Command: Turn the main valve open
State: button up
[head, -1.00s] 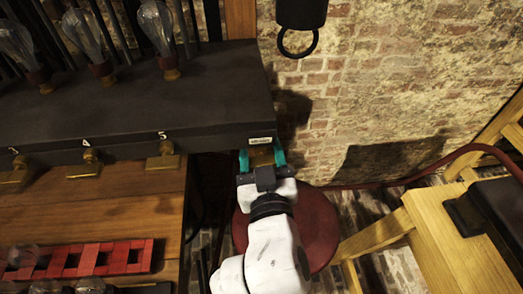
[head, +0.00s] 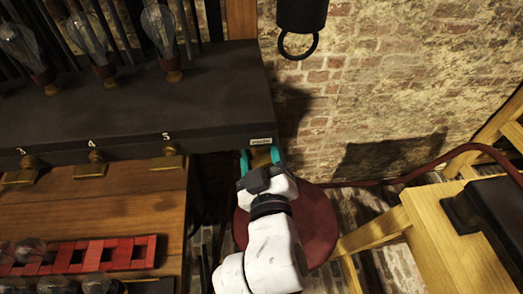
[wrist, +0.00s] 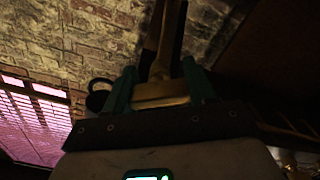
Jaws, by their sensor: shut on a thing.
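The main valve is a brass handle (head: 261,158) below a small label plate at the right end of the dark bench, in the head view. My gripper (head: 261,161) has teal fingers on either side of the brass. In the wrist view, a brass stem and crosspiece (wrist: 163,92) stand between the two teal fingers (wrist: 158,88). My gripper is shut on this handle. The far end of the valve is in shadow, and the gripper hides part of the handle in the head view.
Numbered brass valves (head: 91,165) line the bench front (head: 130,108), with glass bulbs (head: 160,30) on top. A red rack (head: 85,255) lies on the wooden surface at lower left. A round red stool (head: 318,228) stands below my arm, and a yellow wooden frame (head: 440,230) at right.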

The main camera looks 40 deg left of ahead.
jog(key=o, duration=1)
jog(key=shift+o, duration=0.2)
jog(key=v, duration=1)
jog(key=shift+s+d+b, duration=0.25)
jog(key=shift+s+b, duration=0.1)
